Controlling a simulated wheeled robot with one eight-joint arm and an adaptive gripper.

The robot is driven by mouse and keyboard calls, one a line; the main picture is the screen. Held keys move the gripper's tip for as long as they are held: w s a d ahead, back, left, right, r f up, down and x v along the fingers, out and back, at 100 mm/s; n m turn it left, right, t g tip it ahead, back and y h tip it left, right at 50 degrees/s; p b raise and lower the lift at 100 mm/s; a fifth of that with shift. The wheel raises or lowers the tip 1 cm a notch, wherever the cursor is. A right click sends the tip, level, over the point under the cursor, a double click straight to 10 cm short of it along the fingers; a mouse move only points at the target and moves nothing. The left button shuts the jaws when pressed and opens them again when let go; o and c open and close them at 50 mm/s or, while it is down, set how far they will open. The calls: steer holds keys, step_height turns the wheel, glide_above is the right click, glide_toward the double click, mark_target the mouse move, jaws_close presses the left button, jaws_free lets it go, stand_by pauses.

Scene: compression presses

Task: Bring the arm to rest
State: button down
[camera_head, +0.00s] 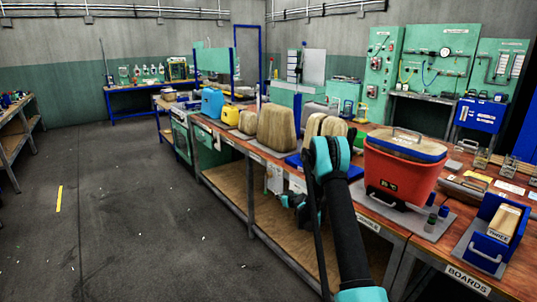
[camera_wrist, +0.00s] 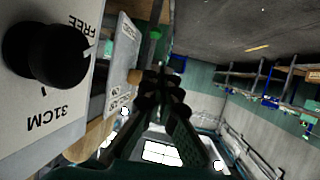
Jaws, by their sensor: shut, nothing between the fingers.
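My arm reaches up from the bottom of the head view, bends at a turquoise joint, and folds down in front of the bench (camera_head: 381,206). My gripper (camera_head: 290,199) hangs beside the bench's front edge, partly dark against the shelf space. In the wrist view my gripper's dark fingers (camera_wrist: 160,80) are together with nothing between them. A pale panel with a black knob (camera_wrist: 45,54) is close at the left of that view, marked FREE and 31CM. The fingers look apart from the knob; whether they touch anything else I cannot tell.
A red box with a blue-rimmed top (camera_head: 400,170) stands on the bench right of my arm. Wooden blocks (camera_head: 277,128) stand further back. A blue holder (camera_head: 488,247) labelled BOARDS is at the right. The floor (camera_head: 120,220) left of the bench is clear.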

steer(key=s+d+r+m+g+h, duration=0.1)
steer(key=s+r, duration=0.5)
steer(key=s, duration=0.3)
steer(key=s+d+r+g, duration=0.1)
steer(key=s+r+g, duration=0.1)
steer(key=s+r, duration=0.45)
steer(key=s+d+r+m+g+h, duration=0.15)
steer(key=s+r, duration=0.25)
steer(key=s, duration=0.6)
steer(key=s+d+f+m+g+h, duration=0.1)
steer(key=s+d, duration=0.1)
steer(key=s, duration=0.9)
steer(key=s+d+f+m+g+h, duration=0.1)
steer(key=s+d, duration=0.2)
steer(key=s, duration=0.8)
steer(key=s+d+f+m+g+h, duration=0.1)
steer(key=s+d, duration=0.2)
steer(key=s, duration=0.8)
steer(key=shift+s, duration=0.25)
steer(key=shift+g+h, duration=0.25)
